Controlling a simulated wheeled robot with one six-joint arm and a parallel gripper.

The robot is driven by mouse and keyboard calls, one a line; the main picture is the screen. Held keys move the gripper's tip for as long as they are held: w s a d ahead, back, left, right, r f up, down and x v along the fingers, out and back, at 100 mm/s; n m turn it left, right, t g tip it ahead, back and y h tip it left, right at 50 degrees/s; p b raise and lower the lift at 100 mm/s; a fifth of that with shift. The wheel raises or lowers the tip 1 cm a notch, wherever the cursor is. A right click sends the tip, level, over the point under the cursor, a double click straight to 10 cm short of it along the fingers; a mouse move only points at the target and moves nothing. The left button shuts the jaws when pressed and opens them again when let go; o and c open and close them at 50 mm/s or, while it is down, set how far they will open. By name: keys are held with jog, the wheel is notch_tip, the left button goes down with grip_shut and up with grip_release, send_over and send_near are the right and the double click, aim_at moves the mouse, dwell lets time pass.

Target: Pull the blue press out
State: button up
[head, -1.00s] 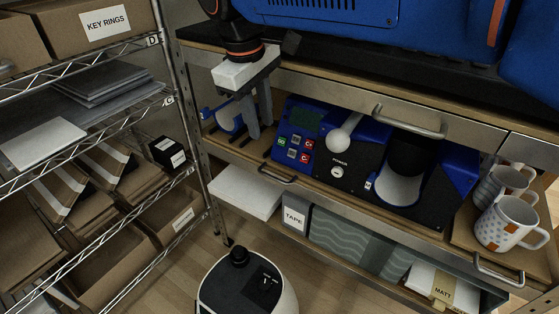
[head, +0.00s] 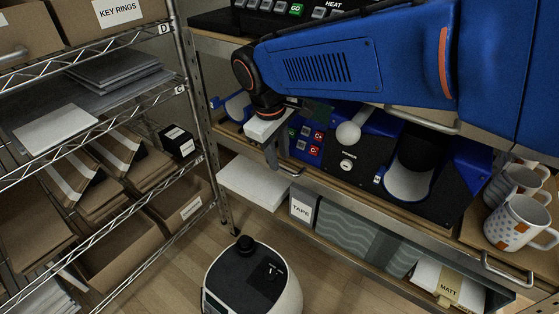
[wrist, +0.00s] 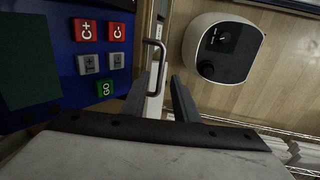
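The blue press (head: 468,172) sits on a wooden pull-out board under the worktop, with a dark front panel, a white-knobbed lever and a curved pale plate. Its keypad fills the left of the wrist view (wrist: 65,72). A metal bar handle (wrist: 157,66) is on the board's front edge; in the head view it is partly hidden by my gripper (head: 274,163). In the wrist view my gripper (wrist: 159,80) is open, with the handle showing between its two fingertips. I cannot tell whether the fingers touch it.
A white-and-black rounded machine (head: 252,278) stands on the floor in front. Patterned mugs (head: 520,222) stand on a board at right. A wire rack with boxes (head: 190,208) is at left. A lower shelf holds a tape box (head: 302,209).

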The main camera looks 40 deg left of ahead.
jog(key=shift+w+f, duration=0.2)
jog(key=shift+f, duration=1.05)
grip_shut()
dwell(0.6)
